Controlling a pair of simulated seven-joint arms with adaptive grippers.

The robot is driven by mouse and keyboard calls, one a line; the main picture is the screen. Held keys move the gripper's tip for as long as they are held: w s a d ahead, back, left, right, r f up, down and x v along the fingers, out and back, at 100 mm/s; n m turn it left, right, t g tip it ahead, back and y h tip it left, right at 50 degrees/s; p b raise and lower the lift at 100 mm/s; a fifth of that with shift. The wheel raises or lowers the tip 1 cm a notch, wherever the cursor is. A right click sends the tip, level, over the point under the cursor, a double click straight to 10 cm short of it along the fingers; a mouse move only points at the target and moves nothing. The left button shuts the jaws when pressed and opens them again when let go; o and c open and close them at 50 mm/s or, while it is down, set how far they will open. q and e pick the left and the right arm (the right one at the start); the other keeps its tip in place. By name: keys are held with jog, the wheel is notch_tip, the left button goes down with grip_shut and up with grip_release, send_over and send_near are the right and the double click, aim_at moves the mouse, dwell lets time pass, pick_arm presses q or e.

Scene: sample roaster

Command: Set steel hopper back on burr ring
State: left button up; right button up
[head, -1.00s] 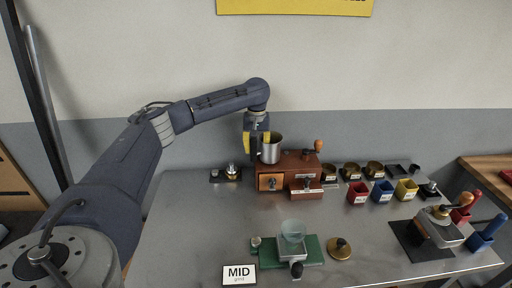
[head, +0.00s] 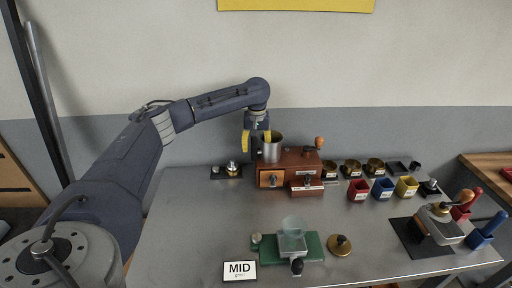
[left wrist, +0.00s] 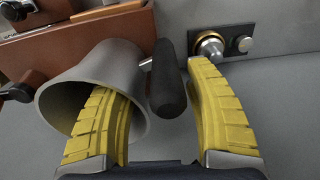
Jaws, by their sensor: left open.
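The steel hopper (head: 272,149) is a grey cup at the left end of the wooden grinder (head: 299,161). It also shows in the left wrist view (left wrist: 72,88), with its open mouth toward the camera and a dark handle (left wrist: 167,80) on its side. My left gripper (head: 256,146) is open at the hopper's left side. In the left wrist view (left wrist: 160,125), one yellow finger overlaps the hopper's mouth and the other is beyond the handle, so the handle lies between them. I cannot tell whether they touch it. My right gripper is not in view.
A small black tray with a metal part (head: 232,170) is left of the grinder. Brass tins (head: 352,169) and coloured cups (head: 382,189) stand to the right. A green scale (head: 312,247) and MID card (head: 240,271) are in front. The table's middle is clear.

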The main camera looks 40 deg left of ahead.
pick_arm(q)
jog(key=shift+d, duration=0.2)
notch_tip(320, 180, up, 12)
dwell(0.6)
